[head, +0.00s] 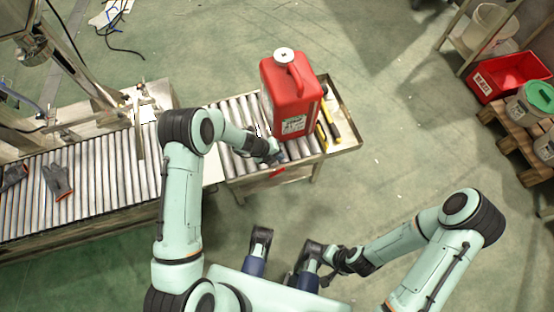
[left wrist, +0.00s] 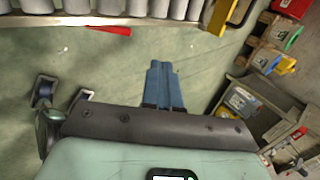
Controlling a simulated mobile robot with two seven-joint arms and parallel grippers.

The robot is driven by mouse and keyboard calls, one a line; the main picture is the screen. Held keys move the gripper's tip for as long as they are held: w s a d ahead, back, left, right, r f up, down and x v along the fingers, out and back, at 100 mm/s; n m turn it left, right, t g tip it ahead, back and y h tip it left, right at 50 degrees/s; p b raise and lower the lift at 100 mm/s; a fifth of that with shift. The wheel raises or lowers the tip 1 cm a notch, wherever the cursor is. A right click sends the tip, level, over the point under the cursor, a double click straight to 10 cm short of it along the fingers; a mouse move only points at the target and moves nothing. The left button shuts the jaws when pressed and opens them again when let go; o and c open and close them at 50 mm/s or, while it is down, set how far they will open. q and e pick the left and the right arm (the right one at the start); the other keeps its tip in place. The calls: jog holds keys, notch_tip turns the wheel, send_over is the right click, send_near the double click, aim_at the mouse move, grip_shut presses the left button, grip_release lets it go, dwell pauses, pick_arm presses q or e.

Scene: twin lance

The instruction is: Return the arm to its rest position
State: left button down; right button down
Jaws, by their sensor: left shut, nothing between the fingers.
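My left arm rises from the bottom of the head view and bends right over the roller conveyor. My left gripper (head: 274,154) is at the conveyor's front edge, left of and below the red canister (head: 290,97). In the left wrist view the blue-grey fingers (left wrist: 163,84) are together with nothing between them, over green floor. My right arm (head: 415,250) is folded low at the right. Its gripper end (head: 326,279) is small and dark near my body, and I cannot make out its fingers.
The red canister stands upright on the conveyor (head: 238,110), beside yellow-and-black tools (head: 328,130). Gloves (head: 57,180) lie on the left rollers. A red bin (head: 507,75) and a green-lidded bucket (head: 538,97) stand at right. Open floor (head: 400,130) lies between.

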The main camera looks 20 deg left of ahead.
pick_arm(q)
jog(key=shift+r, duration=0.8)
